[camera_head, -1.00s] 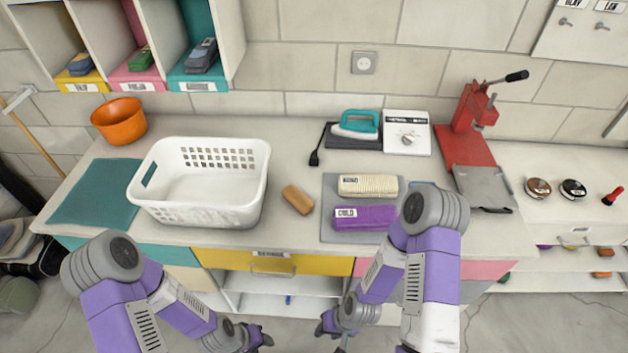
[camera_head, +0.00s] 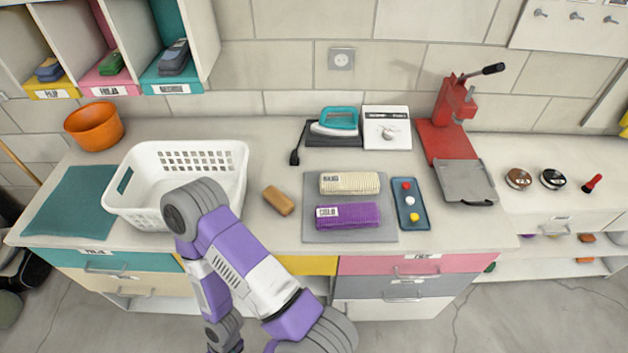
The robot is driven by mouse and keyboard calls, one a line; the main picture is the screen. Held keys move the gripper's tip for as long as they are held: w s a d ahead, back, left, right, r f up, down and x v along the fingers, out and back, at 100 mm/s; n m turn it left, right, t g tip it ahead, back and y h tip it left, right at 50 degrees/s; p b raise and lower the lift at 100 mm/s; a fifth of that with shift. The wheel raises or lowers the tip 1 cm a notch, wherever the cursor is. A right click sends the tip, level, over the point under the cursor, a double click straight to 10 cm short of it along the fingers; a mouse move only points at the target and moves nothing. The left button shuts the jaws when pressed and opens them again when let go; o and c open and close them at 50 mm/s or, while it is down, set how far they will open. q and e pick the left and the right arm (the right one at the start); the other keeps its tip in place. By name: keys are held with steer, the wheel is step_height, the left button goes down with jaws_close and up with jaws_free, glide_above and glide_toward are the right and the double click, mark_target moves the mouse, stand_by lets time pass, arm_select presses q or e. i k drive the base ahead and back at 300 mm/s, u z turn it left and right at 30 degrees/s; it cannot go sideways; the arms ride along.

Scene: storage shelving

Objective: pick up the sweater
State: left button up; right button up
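Two folded knit pieces lie side by side on a grey mat (camera_head: 348,234) on the counter. The farther one is a cream ribbed knit (camera_head: 350,183) with a white label. The nearer one is a purple knit (camera_head: 348,216), also labelled. Which one is the sweater, I cannot tell. One of my purple and white arms rises from the bottom edge left of the mat. Its bend covers the front of the white basket, and its lower part runs down in front of the counter. Neither gripper's fingers show. Nothing touches the two folded pieces.
The white basket (camera_head: 128,207) stands left of a brown block (camera_head: 278,200). A blue tray (camera_head: 402,191) with coloured round pieces lies right of the mat. Behind are a teal iron (camera_head: 338,121) and a white dial box (camera_head: 387,139); a red press (camera_head: 453,115) stands right.

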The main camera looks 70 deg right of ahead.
mark_target(347, 183)
steer(key=u, duration=0.05)
steer(key=k, duration=0.85)
steer(key=z, duration=0.15)
